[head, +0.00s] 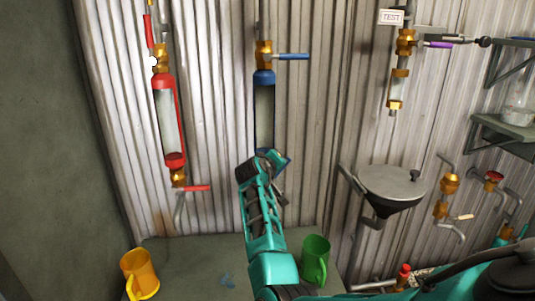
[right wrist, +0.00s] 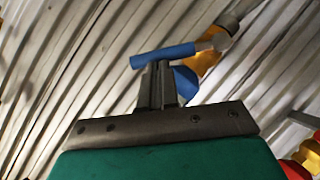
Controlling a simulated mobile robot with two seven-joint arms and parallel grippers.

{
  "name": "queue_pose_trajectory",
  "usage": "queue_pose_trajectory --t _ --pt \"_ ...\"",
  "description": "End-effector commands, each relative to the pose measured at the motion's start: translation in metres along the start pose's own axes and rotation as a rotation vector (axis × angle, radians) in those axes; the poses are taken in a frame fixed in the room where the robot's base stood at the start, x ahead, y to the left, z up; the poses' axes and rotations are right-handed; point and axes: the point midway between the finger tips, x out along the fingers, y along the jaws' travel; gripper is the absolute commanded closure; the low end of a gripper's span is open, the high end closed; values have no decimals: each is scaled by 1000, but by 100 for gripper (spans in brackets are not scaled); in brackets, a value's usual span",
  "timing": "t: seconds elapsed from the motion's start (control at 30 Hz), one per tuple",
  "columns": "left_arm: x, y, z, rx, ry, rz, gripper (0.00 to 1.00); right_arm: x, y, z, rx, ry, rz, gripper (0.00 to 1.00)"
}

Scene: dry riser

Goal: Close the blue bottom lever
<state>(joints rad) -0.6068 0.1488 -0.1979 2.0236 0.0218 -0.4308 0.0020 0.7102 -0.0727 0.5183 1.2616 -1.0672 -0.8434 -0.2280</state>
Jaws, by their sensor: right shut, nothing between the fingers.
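The blue-capped clear cylinder (head: 264,110) is on the corrugated wall. Its top blue lever (head: 293,56) points right, level. My right arm covers the bottom valve in the head view. In the right wrist view the blue bottom lever (right wrist: 163,55) lies across the front of my right gripper (right wrist: 160,72), beside a brass valve (right wrist: 207,60). The gripper is shut and empty; its tips are at the lever, touching or very close, I cannot tell which. A blue cap (right wrist: 186,82) shows just behind the fingers. My left gripper is not in view.
A red cylinder (head: 168,118) with a red bottom lever (head: 195,188) hangs at left. A grey funnel (head: 391,186) juts out at right. A yellow mug (head: 140,274) and green mug (head: 316,259) stand below. Wall around the blue cylinder is mostly free.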

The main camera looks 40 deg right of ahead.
Motion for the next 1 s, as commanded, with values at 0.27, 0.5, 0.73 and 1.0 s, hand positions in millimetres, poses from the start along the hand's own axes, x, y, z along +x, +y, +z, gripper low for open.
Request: queue_pose_trajectory --t 0.27,0.5,0.73,1.0 --pt "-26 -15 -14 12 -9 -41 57 9 13 14 217 -4 -144 100" --pt "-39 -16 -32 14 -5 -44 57 20 12 31 403 -3 -268 100" --pt "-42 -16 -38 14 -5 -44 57 29 6 43 395 0 -264 100" --pt "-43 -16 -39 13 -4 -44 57 35 3 52 394 0 -263 100"
